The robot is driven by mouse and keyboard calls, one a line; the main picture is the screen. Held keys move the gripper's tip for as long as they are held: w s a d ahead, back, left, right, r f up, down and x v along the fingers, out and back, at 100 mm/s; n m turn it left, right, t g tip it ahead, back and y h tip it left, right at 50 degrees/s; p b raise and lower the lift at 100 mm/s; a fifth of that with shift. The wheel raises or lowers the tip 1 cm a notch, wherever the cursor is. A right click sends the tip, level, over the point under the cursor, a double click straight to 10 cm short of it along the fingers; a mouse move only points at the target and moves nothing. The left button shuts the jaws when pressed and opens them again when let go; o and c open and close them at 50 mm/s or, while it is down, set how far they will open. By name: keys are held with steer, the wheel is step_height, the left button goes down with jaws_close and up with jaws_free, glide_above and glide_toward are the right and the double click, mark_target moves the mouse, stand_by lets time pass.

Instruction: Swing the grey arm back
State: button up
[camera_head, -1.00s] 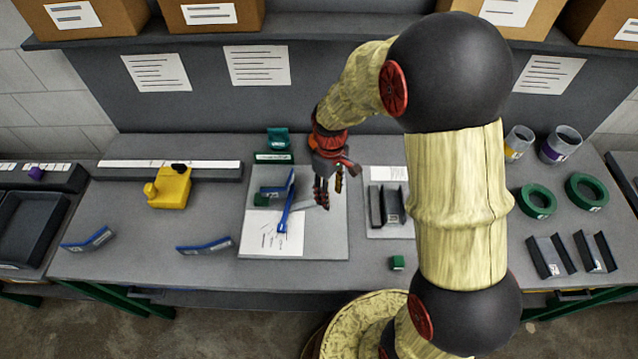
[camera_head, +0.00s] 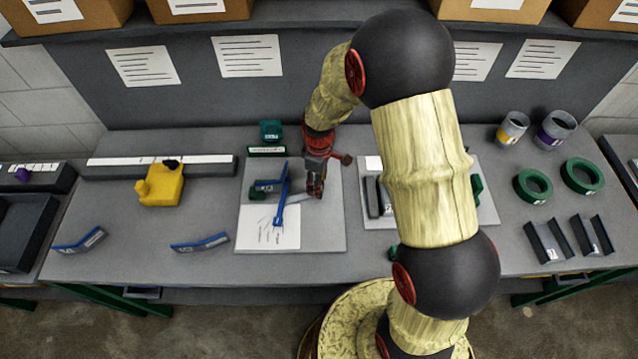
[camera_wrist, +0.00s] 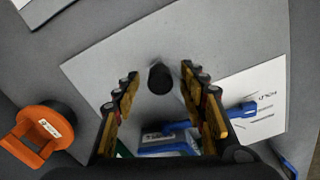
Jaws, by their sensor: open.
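The grey arm (camera_head: 306,196) extends right from a fixture with a blue lever (camera_head: 281,207) on a grey board (camera_head: 328,238). My gripper (camera_head: 316,192) is over the arm's right end and hides part of it. In the wrist view my gripper (camera_wrist: 157,100) is open, with a dark round knob (camera_wrist: 160,78) between and slightly beyond its fingers. The knob appears clear of both fingers; its join to the grey arm cannot be made out. The blue lever (camera_wrist: 181,128) and green parts show below, partly behind the fingers.
A marked sheet (camera_head: 268,228) lies on the board's front left. An orange labelled object (camera_wrist: 45,132) stands left in the wrist view. A green block (camera_head: 271,131) is behind the board, a yellow block (camera_head: 164,187) left. The bench front left of the board holds blue-edged brackets (camera_head: 199,243).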

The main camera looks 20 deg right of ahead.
steer(key=shift+f, duration=0.2)
steer(key=shift+c, duration=0.6)
jaws_close()
